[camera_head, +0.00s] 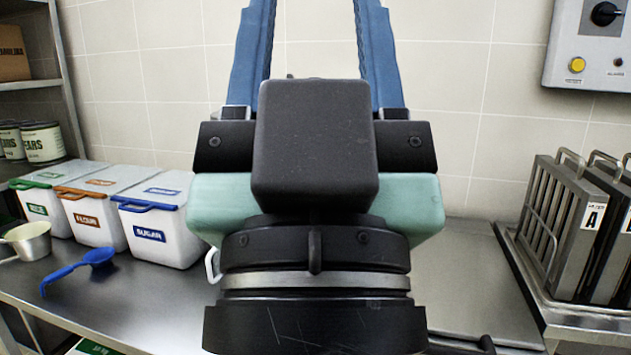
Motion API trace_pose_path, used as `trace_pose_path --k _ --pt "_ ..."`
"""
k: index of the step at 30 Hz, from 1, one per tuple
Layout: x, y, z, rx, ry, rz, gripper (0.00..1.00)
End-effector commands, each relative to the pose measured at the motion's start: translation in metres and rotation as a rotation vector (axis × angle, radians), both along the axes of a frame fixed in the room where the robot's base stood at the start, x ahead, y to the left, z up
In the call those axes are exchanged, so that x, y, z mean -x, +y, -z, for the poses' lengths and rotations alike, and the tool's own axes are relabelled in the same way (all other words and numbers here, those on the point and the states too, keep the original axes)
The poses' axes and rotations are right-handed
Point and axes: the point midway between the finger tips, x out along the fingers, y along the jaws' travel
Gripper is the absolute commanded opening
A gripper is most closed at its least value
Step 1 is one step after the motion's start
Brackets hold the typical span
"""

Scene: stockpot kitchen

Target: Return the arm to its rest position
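My gripper (312,18) is in the middle of the head view, seen from behind, with its two blue fingers pointing up the picture. The fingers stand wide apart, and bare wall tile shows between them. Their tips are cut off by the top edge. Nothing shows between the parts of the fingers in view. My dark wrist and hand fill the centre and hide the middle of the counter.
On the steel counter (130,300) at left stand white bins labelled sugar (160,235) and flour (88,215), another bin (40,205), a blue scoop (85,265) and a metal pan (28,240). At right are a rack of metal panels (560,225) and a wall control box (590,50).

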Motion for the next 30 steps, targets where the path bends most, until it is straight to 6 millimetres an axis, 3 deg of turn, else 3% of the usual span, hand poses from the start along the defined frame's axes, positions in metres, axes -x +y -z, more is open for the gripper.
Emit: trace_pose_path --k 1,9,15,21,30 --pt "0.000 0.000 -0.033 0.000 0.001 0.000 0.53" --pt "0.000 0.000 -0.115 0.000 0.001 -0.001 0.53" --pt "0.000 0.000 -0.161 0.000 0.001 -0.001 0.53" --pt "0.000 0.000 -0.177 0.000 0.002 -0.001 0.53" --pt "0.000 0.000 -0.176 0.000 0.001 -0.001 0.53"
